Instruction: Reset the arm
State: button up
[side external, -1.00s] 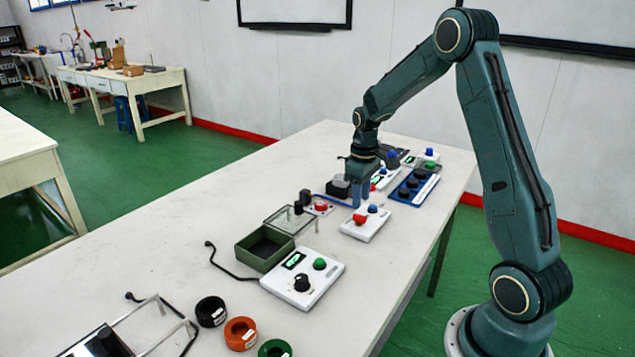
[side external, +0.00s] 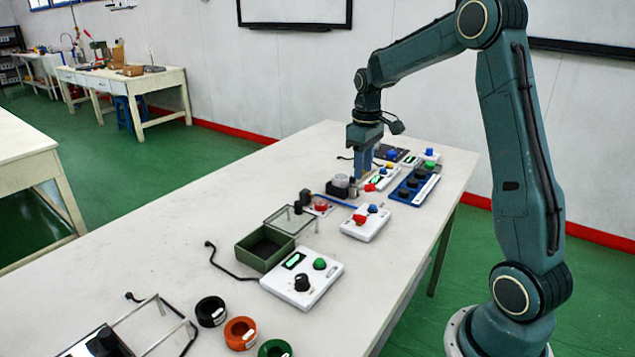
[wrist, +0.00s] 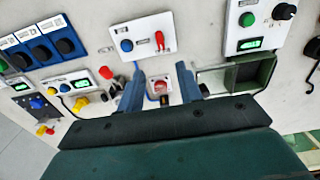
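My gripper (side external: 363,168) hangs pointing down over the far part of the white table, with my arm arched high above it. In the wrist view its two blue fingers (wrist: 159,85) are apart with nothing between them. Beyond the fingertips in that view lies a small plate with a red button (wrist: 158,86). A white box with a red switch and a blue button (wrist: 143,36) lies beyond it; this box (side external: 366,224) also shows nearer the camera than my gripper in the side view.
A green open box (side external: 262,262) with a raised clear lid and a white control box (side external: 318,283) stand mid-table. Coloured rings (side external: 241,333) lie at the near end. A blue panel with black knobs (side external: 413,188) and other devices crowd the far end. The table's left side (side external: 190,215) is mostly clear.

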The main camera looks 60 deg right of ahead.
jog(key=s+a+r+t, duration=0.1)
jog(key=s+a+r, duration=0.35)
jog(key=a, duration=0.25)
jog(key=s+a+r+t, duration=0.2)
jog(key=s+a+r, duration=0.1)
jog(key=a+r, duration=0.3)
jog(key=s+a+f+t, duration=0.1)
jog(key=s+a+t, duration=0.1)
jog(key=s+a, duration=0.7)
jog(key=s, duration=0.4)
jog(key=shift+s+a+f+t, duration=0.15)
jog(key=shift+a+f+t, duration=0.05)
jog(key=shift+a+t, duration=0.15)
